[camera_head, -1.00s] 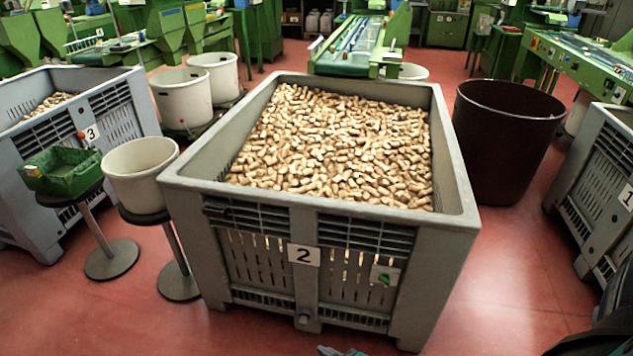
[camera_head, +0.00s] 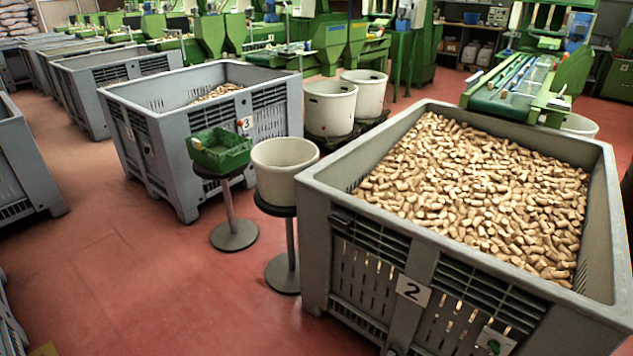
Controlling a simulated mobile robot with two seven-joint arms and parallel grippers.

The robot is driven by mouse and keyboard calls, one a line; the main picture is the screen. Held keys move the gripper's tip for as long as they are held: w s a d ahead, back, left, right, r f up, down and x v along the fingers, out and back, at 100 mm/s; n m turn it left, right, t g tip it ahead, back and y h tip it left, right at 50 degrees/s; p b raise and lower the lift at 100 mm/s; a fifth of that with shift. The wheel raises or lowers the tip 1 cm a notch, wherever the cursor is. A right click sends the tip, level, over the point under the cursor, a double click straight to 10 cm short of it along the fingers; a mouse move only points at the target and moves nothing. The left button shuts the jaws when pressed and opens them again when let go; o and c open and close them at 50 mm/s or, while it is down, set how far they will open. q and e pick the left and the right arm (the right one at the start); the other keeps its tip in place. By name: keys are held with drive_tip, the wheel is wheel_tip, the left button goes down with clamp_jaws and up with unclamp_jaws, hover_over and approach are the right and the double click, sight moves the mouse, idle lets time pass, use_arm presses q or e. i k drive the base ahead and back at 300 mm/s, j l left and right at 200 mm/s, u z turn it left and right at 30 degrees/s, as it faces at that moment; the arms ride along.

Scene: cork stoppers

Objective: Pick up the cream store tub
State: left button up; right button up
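A cream tub (camera_head: 283,172) stands upright on a round dark stool (camera_head: 283,270) at the middle, close to the left corner of the grey crate marked 2. Two larger cream tubs stand behind it, one nearer (camera_head: 330,108) and one farther back (camera_head: 365,94). The pictures do not tell which of these is called the store tub. The inside of the tub on the stool is mostly hidden by its wall. Neither of my grippers is in view.
Crate 2 (camera_head: 318,240), full of corks (camera_head: 480,195), fills the right. A green tray (camera_head: 219,152) sits on another stool (camera_head: 234,236) before crate 3 (camera_head: 170,165).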

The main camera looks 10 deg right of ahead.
sight(276, 161)
drive_tip(key=i+j, duration=0.2)
drive_tip(key=i, duration=0.4)
drive_tip(key=i+j+u, duration=0.1)
drive_tip(key=i, duration=0.45)
drive_tip(key=i+j, duration=0.25)
drive_tip(key=i, duration=0.35)
drive_tip(key=i+j, duration=0.15)
drive_tip(key=i, duration=0.45)
drive_tip(key=u, duration=0.05)
